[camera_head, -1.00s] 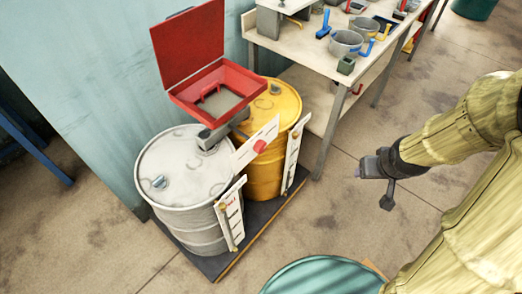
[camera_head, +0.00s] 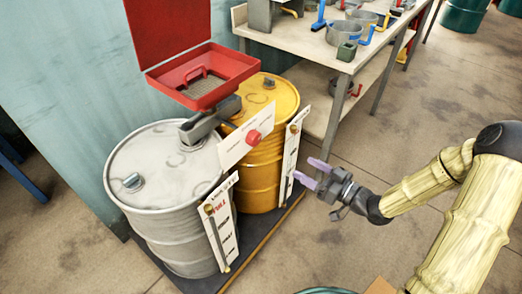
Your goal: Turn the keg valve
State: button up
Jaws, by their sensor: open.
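A red knob (camera_head: 253,136) sits on a tilted white plate (camera_head: 236,148) in front of the grey and yellow drums; it looks like the valve, though I cannot tell for sure. The white-grey drum (camera_head: 165,180) stands at the left and the yellow drum (camera_head: 262,182) behind it to the right. Each has an upright white gauge plate on its front. My gripper (camera_head: 311,172) is open and empty, its two purple fingers pointing left toward the drums. In the picture it is right of and below the knob, apart from it.
A red tray (camera_head: 202,98) with a raised lid (camera_head: 168,30) is above the drums. The drums stand on a dark pallet (camera_head: 285,218). A workbench (camera_head: 350,68) with pots and tools stands behind. Open floor lies at the right.

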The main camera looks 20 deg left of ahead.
aim_at(257, 140)
jog(key=shift+a+r, duration=0.1)
jog(key=shift+a, duration=0.05)
jog(key=b+x, duration=0.1)
jog(key=x, duration=1.6)
jog(key=shift+w, duration=0.1)
jog(key=c, duration=1)
